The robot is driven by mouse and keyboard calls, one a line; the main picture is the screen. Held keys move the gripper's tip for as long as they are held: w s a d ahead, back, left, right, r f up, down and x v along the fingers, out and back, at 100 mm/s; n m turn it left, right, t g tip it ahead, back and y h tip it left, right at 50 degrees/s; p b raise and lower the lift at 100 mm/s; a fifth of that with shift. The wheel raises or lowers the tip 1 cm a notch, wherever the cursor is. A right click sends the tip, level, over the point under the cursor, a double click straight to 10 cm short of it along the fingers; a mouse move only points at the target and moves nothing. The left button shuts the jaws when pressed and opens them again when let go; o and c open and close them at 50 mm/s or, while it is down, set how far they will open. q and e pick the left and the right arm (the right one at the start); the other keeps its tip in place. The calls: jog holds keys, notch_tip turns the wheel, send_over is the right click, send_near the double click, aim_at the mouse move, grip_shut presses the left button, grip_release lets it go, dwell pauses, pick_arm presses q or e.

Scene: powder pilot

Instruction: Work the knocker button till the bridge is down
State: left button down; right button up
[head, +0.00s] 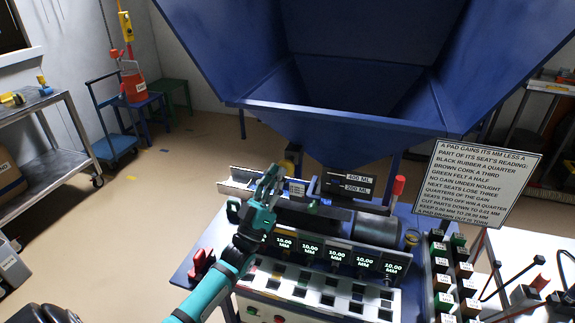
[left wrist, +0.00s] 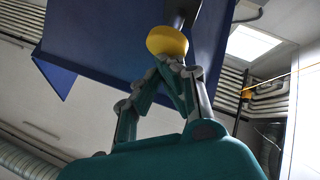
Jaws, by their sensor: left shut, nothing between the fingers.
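The blue hopper (head: 330,125) stands behind the bench, and it also fills much of the upper left wrist view (left wrist: 100,55). A rounded yellow button (left wrist: 167,41) shows in the left wrist view on a dark mount by the hopper, right at my fingertips. Whether they touch it I cannot tell. My left gripper (head: 268,182) reaches up over the bench, fingers together and empty; it also shows in the left wrist view (left wrist: 175,68). I see no bridge inside the hopper. My right gripper is not in view.
Below my left gripper, the bench carries a row of displays (head: 337,253) reading 10.00 MM and a slotted white panel (head: 315,292). A red-tipped lever (head: 397,187) and a rule sign (head: 475,183) stand to the right. Red pieces (head: 203,264) lie at the bench's left.

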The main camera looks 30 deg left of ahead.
pick_arm(q)
jog(key=shift+w+a+b, duration=0.2)
jog(key=shift+w+b, duration=0.25)
jog(key=shift+w, duration=0.2)
jog(key=shift+w+a+b, duration=0.15)
jog(key=shift+w+b, duration=0.25)
jog(key=shift+w, duration=0.25)
dwell(1.0)
jog(key=shift+s, duration=0.1)
dwell(0.4)
jog(key=shift+s+d+p, duration=0.25)
jog(key=shift+s+p, duration=0.3)
jog(key=shift+s, duration=0.45)
jog(key=shift+s+d+p, duration=0.25)
jog(key=shift+s+p, duration=0.3)
jog(key=shift+s, duration=0.4)
jog(key=s+p, duration=0.1)
jog(key=s, duration=0.2)
jog(key=s+d+p, duration=0.1)
jog(key=s, duration=0.1)
jog(key=shift+s+d+p, duration=0.2)
jog(key=shift+s+p, duration=0.15)
jog(key=shift+s, duration=0.05)
dwell(0.9)
